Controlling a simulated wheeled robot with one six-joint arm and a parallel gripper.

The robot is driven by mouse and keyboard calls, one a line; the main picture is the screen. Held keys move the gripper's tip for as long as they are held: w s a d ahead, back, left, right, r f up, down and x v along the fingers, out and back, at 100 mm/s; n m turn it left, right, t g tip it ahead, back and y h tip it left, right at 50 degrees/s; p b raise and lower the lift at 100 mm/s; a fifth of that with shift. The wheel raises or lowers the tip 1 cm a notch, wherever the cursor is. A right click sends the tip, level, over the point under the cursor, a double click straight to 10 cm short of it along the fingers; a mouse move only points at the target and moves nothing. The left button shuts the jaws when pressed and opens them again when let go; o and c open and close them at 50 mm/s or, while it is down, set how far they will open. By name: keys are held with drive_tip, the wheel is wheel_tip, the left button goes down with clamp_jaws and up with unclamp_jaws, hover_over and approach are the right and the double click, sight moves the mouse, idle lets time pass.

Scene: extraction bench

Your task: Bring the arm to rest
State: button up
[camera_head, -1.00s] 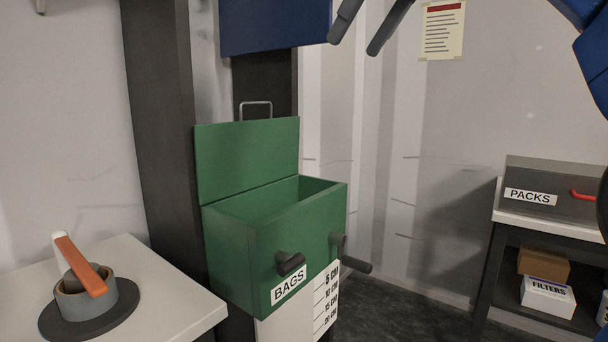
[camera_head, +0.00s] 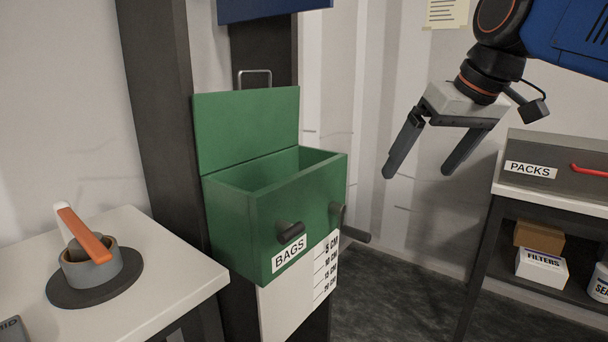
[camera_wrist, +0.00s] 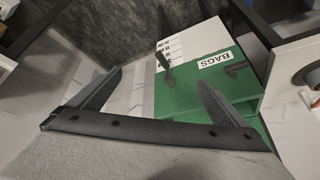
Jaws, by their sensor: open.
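My gripper (camera_head: 418,172) hangs in the air at the upper right of the head view, fingers pointing down and spread apart with nothing between them. It is to the right of the green BAGS box (camera_head: 305,232) and apart from it. In the wrist view both fingers of my gripper (camera_wrist: 158,82) show wide apart, and the green box (camera_wrist: 180,105) lies beyond them with its BAGS label.
The green box's lid stands up. A left table (camera_head: 175,265) bears a grey round holder (camera_head: 92,268) with an orange-and-white handle. At right, a grey PACKS case (camera_head: 560,160) rests on a bench, with a FILTERS box (camera_head: 541,266) below. Floor between is clear.

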drive_tip(key=s+d+f+m, duration=0.1)
drive_tip(key=s+f, duration=0.3)
drive_tip(key=f, duration=0.6)
drive_tip(key=s+d+f+m+h, duration=0.1)
drive_tip(key=s+d+f, duration=0.3)
drive_tip(key=f, duration=0.6)
drive_tip(key=s+d+f+m+h, duration=0.1)
drive_tip(key=s+d+f, duration=0.1)
drive_tip(key=s+f, duration=0.4)
wheel_tip(320, 180, down, 5)
drive_tip(key=shift+s+d+f, duration=0.1)
drive_tip(key=shift+s+d, duration=0.05)
drive_tip(key=shift+d, duration=0.1)
